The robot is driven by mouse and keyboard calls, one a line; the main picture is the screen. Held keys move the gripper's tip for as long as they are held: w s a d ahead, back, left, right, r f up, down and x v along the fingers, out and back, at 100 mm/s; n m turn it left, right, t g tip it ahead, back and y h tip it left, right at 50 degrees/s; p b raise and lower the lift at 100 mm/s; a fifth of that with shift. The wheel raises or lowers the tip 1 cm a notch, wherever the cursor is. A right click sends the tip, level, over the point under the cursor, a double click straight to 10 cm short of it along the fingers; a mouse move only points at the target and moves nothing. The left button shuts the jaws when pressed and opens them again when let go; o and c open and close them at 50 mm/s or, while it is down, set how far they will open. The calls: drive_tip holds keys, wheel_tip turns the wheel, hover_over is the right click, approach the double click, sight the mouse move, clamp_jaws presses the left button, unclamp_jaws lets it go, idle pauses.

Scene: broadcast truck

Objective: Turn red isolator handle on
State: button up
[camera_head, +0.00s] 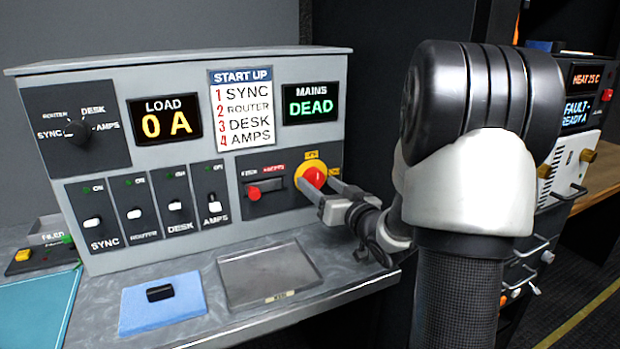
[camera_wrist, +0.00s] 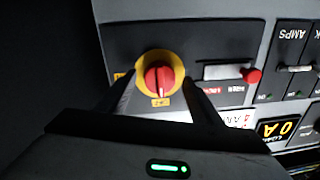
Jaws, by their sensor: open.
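The red isolator handle (camera_head: 314,176) sits on a round yellow plate at the lower right of the grey control panel (camera_head: 75,172). In the wrist view the red handle (camera_wrist: 158,77) shows a grip bar standing roughly vertical in the picture. My gripper (camera_head: 326,187) is open, its two fingers pointing at the panel around the handle. In the wrist view my gripper (camera_wrist: 161,82) has one finger on each side of the yellow plate. I cannot tell whether either finger touches the handle. The MAINS display (camera_head: 310,104) reads DEAD and the LOAD display (camera_head: 165,118) reads 0 A.
A red knob (camera_head: 254,192) is on the panel left of the isolator. Several white-knobbed switches (camera_head: 134,214) and a START UP card (camera_head: 242,110) are farther left. A grey tray (camera_head: 268,277) and a blue pad (camera_head: 185,305) lie on the ledge below.

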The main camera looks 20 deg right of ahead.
drive_tip(key=shift+w, duration=0.35)
drive_tip(key=c, duration=1.1)
drive_tip(key=shift+o, duration=0.2)
